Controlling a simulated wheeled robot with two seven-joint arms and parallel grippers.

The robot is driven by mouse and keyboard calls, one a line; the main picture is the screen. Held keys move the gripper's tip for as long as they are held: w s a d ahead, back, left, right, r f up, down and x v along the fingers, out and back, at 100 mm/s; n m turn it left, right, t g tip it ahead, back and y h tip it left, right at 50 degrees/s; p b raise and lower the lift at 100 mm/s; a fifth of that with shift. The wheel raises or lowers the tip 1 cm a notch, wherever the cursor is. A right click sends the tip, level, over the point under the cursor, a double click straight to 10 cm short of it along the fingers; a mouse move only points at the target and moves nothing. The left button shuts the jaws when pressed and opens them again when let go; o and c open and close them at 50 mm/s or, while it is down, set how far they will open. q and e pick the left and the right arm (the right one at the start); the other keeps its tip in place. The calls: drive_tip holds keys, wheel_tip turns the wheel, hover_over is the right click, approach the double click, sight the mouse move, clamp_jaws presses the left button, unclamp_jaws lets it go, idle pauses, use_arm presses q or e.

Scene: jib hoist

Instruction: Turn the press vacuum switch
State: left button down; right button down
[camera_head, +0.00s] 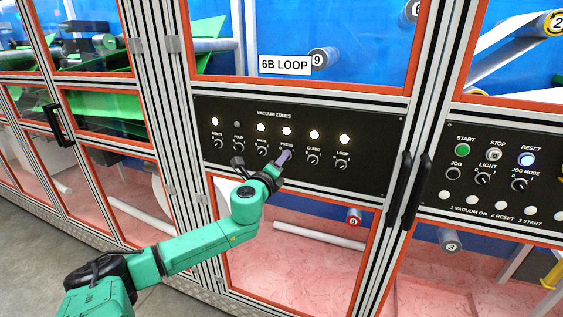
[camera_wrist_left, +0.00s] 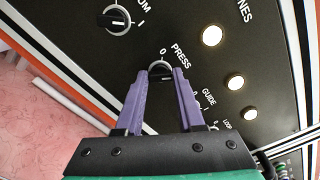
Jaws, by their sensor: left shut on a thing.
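The press vacuum switch (camera_wrist_left: 160,68) is a small round knob on the black VACUUM ZONES panel (camera_head: 360,182), under the PRESS label. My left gripper (camera_head: 284,157) reaches it from the lower left in the head view. In the left wrist view, the purple fingertips (camera_wrist_left: 161,76) sit on either side of the knob, shut on it. The 0 mark shows beside the knob. The fingers hide part of the knob, and I cannot tell its pointer direction. The lamp (camera_head: 287,131) above the PRESS label is lit. My right gripper is out of view.
The guide switch (camera_head: 313,160) and loop switch (camera_head: 342,165) stand close on the right, the drum switch (camera_head: 262,151) on the left. Black door handles (camera_head: 408,190) stick out right of the panel. A second control panel (camera_head: 510,185) is farther right.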

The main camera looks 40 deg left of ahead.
use_arm(q)
drive_tip(key=shift+f+n+p, duration=0.15)
drive_tip(key=shift+n+p, duration=0.1)
drive_tip(key=shift+n, duration=3.6)
drive_tip(key=shift+f+n+p, duration=0.1)
drive_tip(key=shift+n+p, duration=0.15)
drive_tip(key=shift+n, duration=3.6)
drive_tip(key=c, duration=0.5)
unclamp_jaws()
